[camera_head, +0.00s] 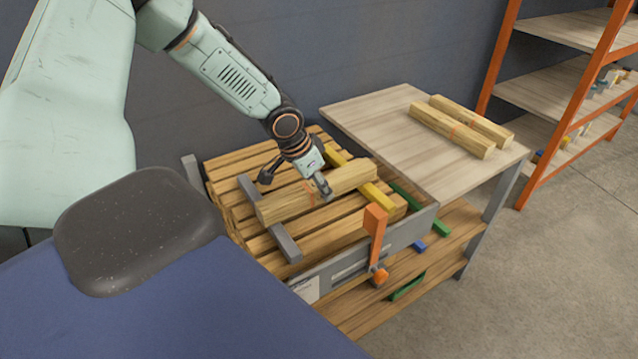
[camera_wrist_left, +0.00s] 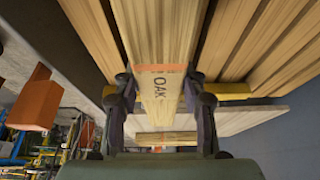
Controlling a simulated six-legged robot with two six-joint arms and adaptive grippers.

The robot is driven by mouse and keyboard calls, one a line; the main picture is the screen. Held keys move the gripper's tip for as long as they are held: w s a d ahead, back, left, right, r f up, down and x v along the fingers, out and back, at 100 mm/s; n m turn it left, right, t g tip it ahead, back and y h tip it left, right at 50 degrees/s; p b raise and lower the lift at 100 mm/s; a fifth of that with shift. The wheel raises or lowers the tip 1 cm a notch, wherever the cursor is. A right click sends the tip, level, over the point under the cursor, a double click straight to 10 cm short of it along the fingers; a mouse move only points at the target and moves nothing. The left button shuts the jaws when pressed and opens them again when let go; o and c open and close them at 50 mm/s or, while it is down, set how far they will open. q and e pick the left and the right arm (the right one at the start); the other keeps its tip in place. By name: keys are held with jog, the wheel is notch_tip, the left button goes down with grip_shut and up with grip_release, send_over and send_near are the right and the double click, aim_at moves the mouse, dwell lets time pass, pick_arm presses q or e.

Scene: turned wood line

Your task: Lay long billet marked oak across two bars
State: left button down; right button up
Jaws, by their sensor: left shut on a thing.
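The long oak billet (camera_head: 282,208) is in my left gripper (camera_head: 323,188), which is shut on it near its middle. The billet spans a grey bar (camera_head: 287,245) at its left end and a yellow bar (camera_head: 378,197) near its right end. I cannot tell whether it touches both bars. In the left wrist view the billet (camera_wrist_left: 158,30) shows an orange band and the word OAK between my fingers (camera_wrist_left: 159,86). The yellow bar (camera_wrist_left: 233,90) shows behind it there. My right gripper is not in view.
Slatted timber (camera_head: 232,165) lies beneath the bars. An orange upright piece (camera_head: 375,222) stands at the front edge. A pale side table (camera_head: 365,112) holds two more billets (camera_head: 450,132). An orange-framed shelf (camera_head: 540,85) stands at the right, with open floor before it.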

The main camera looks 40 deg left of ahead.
pick_arm(q)
jog(key=shift+w, duration=0.1)
jog(key=shift+a+f, duration=0.1)
jog(key=shift+a, duration=0.2)
jog(key=c, duration=1.1)
grip_release()
jog(key=o, duration=0.4)
jog(key=shift+d, duration=0.2)
jog(key=shift+c, duration=0.2)
jog(key=shift+a, duration=0.15)
